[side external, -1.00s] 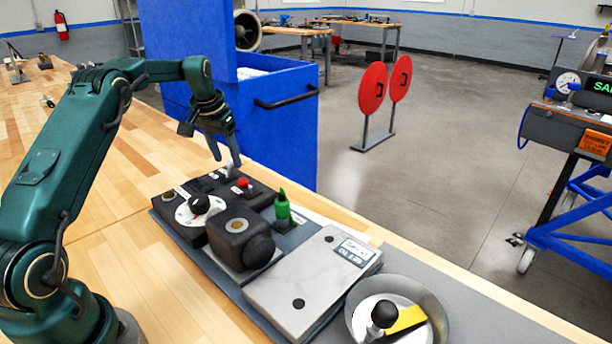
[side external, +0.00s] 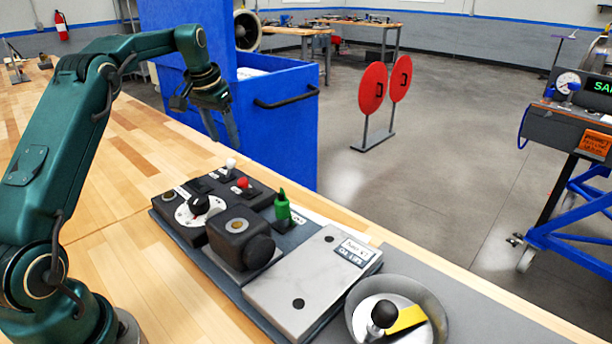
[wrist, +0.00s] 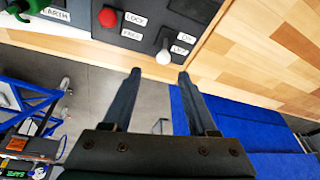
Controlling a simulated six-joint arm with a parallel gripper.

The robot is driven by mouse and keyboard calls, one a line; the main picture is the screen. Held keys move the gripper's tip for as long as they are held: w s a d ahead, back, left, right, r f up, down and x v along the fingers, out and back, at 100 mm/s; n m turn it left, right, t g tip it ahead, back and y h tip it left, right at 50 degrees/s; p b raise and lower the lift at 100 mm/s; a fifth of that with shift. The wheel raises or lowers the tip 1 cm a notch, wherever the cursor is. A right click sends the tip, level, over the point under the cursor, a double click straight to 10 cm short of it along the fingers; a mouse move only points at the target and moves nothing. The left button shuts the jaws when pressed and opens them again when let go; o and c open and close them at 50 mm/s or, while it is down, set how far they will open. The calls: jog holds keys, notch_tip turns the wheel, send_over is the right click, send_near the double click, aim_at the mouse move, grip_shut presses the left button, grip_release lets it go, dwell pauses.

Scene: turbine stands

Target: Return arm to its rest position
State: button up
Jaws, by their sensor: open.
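My gripper (side external: 222,138) is raised above the far end of the control panel (side external: 218,269), in front of the blue bin. In the wrist view my gripper (wrist: 158,76) has its two fingers apart with nothing between them. A white-tipped switch (side external: 231,163) stands on the panel below the fingers. In the wrist view the white knob (wrist: 164,57) appears just beyond the fingertips, apart from them. Beside it is a red-tipped switch (side external: 243,183), also seen in the wrist view (wrist: 108,17).
The panel also bears a green switch (side external: 282,206), a dial (side external: 199,205), a black block (side external: 240,243) and a grey box (side external: 312,280). A bowl (side external: 438,303) with a black-knobbed lever is at the near end. A blue bin (side external: 285,120) stands behind the wooden table (side external: 120,235).

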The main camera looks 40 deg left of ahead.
jog(key=s+d+r+m+t, duration=0.1)
jog(key=s+d+r+m, duration=0.1)
jog(key=s+d+r, duration=0.5)
jog(key=d+r+m+t, duration=0.15)
jog(key=d+r, duration=0.35)
jog(key=d, duration=0.5)
jog(key=s+d+f, duration=0.3)
jog(key=s+f, duration=0.2)
jog(key=s, duration=0.2)
jog(key=s+d+f+h, duration=0.1)
jog(key=s+d+f, duration=0.3)
jog(key=s, duration=0.4)
jog(key=shift+s+d+f+h, duration=0.2)
jog(key=shift+f+h, duration=0.1)
jog(key=shift+f, duration=0.3)
